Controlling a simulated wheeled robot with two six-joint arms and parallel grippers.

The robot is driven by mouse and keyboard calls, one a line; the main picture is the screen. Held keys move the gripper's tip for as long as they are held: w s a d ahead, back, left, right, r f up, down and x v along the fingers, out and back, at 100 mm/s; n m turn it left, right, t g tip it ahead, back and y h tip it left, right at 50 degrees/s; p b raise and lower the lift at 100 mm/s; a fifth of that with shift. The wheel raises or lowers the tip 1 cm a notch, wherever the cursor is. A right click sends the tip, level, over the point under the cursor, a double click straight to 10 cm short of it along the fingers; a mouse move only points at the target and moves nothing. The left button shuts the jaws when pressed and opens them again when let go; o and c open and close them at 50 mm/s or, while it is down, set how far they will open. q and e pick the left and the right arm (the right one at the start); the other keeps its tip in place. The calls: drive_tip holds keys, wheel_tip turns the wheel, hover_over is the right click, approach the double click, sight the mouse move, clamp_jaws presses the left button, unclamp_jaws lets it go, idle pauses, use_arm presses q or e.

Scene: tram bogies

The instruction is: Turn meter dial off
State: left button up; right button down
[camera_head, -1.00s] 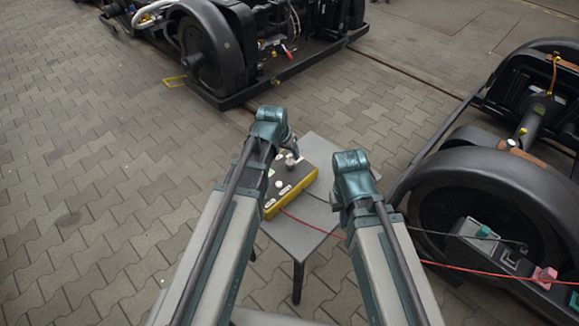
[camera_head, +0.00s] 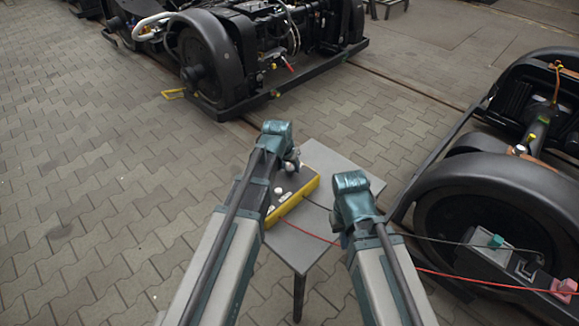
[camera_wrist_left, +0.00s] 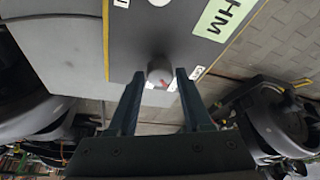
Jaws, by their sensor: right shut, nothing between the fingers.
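The meter is a box with a dark top and yellow sides (camera_head: 293,208) on a small grey table. Its round grey dial (camera_wrist_left: 160,77) has a red mark and shows in the left wrist view. My left gripper (camera_wrist_left: 160,74) is open, with one finger on each side of the dial and small gaps visible. In the head view my left gripper (camera_head: 294,160) is over the meter's far part, and my arm hides the meter's left side. My right gripper (camera_head: 340,220) is shut and empty, over the table's right part, its fingertips mostly hidden by my wrist.
The grey table (camera_head: 350,178) has bare room right of the meter. A red cable (camera_head: 308,233) and a dark cable run from the meter to the right. A bogie (camera_head: 490,195) stands at right, another (camera_head: 250,50) at the back. Paving (camera_head: 90,200) at left is clear.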

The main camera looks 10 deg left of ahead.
use_arm(q)
clamp_jaws()
drive_tip(key=shift+n, duration=0.3)
drive_tip(key=n+y, duration=0.1)
drive_tip(key=n, duration=0.2)
drive_tip(key=shift+d+n+y, duration=0.2)
drive_tip(key=shift+n+y, duration=0.2)
drive_tip(key=shift+n+g+y, duration=0.4)
drive_tip(key=shift+n+y, duration=0.4)
drive_tip(key=shift+n, duration=1.4)
drive_tip(key=shift+o, duration=2)
unclamp_jaws()
